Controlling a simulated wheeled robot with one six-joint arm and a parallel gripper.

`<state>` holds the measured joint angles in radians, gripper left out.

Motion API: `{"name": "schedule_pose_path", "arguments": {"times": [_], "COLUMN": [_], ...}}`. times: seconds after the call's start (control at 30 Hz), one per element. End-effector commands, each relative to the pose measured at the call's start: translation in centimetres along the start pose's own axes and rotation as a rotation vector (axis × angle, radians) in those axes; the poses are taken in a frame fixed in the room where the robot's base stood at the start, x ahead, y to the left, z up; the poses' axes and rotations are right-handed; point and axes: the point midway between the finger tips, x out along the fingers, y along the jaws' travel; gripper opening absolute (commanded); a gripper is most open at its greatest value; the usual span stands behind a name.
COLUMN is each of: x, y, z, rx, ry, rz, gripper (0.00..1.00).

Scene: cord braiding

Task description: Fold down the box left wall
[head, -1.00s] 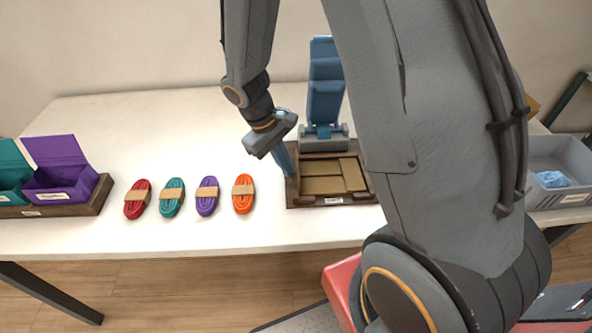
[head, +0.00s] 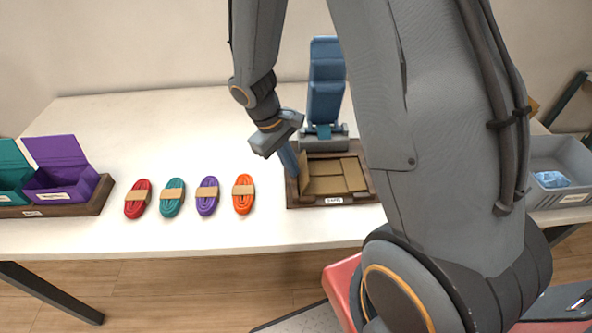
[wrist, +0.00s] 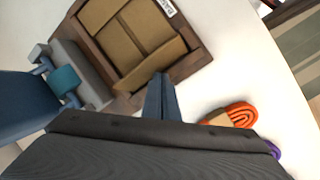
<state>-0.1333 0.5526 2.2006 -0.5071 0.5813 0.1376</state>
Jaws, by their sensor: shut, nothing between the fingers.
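The brown cardboard box (head: 338,176) lies in a dark wooden tray (head: 334,201) labelled at its front. Its left wall (head: 304,172) stands up at a tilt along the tray's left side; the other visible panels look flat. The wrist view shows this wall (wrist: 151,66) too, just beyond my fingertips. My gripper (head: 291,166) points down at the tray's left edge, beside the left wall. In the wrist view my blue fingers (wrist: 161,90) are together and empty, very close to the wall; whether they touch it I cannot tell.
A blue hinged device (head: 325,85) stands behind the tray. Red (head: 137,199), teal (head: 172,197), purple (head: 207,196) and orange (head: 243,194) cord bundles lie to the left. Open teal and purple boxes (head: 65,180) sit far left; a grey bin (head: 560,160) is at right.

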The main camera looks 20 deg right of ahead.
Motion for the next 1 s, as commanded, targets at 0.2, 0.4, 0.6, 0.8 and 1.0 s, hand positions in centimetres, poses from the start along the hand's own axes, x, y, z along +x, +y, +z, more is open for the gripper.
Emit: {"name": "schedule_pose_path", "arguments": {"times": [0.2,0.4,0.6,0.8,1.0], "x": [0.0,0.1,0.1,0.4,0.6], "y": [0.5,0.7,0.8,1.2,1.5], "z": [0.5,0.8,0.8,1.2,1.4], "rx": [0.002,0.000,0.000,0.000,0.000], "ry": [-0.001,0.000,0.000,0.000,0.000], "rz": [-0.001,0.000,0.000,0.000,0.000], "gripper": [0.00,0.00,0.00,0.00,0.00]}}
